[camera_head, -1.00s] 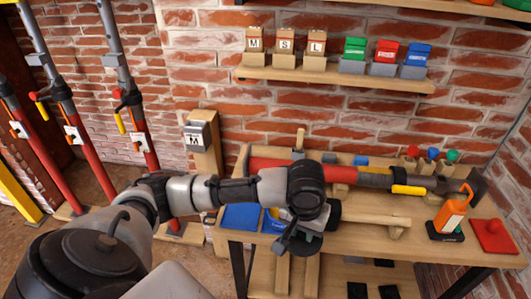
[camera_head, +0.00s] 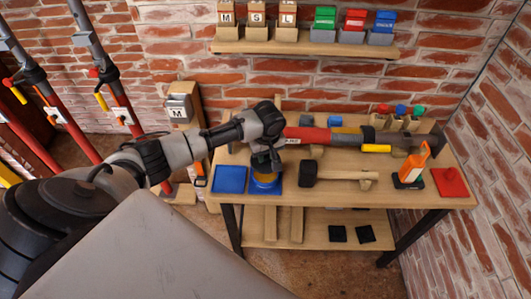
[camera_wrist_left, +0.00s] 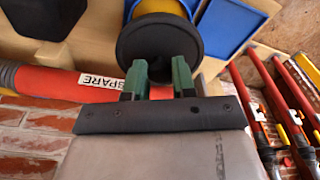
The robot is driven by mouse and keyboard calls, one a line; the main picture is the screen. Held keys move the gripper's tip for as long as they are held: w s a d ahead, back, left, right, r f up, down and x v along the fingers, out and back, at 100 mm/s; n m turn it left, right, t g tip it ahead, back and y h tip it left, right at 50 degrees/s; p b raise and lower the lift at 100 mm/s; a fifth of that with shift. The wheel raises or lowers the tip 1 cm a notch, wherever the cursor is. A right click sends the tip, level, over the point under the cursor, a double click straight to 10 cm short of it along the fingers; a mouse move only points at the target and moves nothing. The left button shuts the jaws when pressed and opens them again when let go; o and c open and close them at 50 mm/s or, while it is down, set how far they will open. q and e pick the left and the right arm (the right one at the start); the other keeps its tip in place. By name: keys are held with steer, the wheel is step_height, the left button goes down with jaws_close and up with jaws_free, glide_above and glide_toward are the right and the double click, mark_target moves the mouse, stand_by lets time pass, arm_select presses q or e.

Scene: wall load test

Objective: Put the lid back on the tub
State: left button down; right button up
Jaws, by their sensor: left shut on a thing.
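In the head view my left gripper (camera_head: 266,163) is right over the tub, and the lid is mostly hidden there. I cannot tell whether lid and tub touch. My right gripper is not in view.
A blue tray (camera_head: 230,179) lies left of the tub. A mallet (camera_head: 335,174) lies to its right. A red tool marked SPARE (camera_head: 305,136) lies close behind.

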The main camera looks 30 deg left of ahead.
mark_target(265, 160)
arm_select(q)
step_height(265, 160, down, 3)
steer(key=b, duration=0.3)
steer(key=shift+a+f, duration=0.1)
steer(key=shift+f+b, duration=0.35)
steer(key=shift+f, duration=0.6)
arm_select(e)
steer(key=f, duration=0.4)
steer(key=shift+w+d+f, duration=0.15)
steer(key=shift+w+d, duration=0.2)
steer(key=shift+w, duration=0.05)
arm_select(q)
steer(key=shift+p, duration=0.55)
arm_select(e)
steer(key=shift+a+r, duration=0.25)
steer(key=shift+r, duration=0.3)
arm_select(q)
steer(key=shift+p, duration=0.5)
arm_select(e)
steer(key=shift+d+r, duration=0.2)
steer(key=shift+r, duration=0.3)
arm_select(q)
steer(key=shift+f+p, duration=0.1)
steer(key=shift+p, duration=0.25)
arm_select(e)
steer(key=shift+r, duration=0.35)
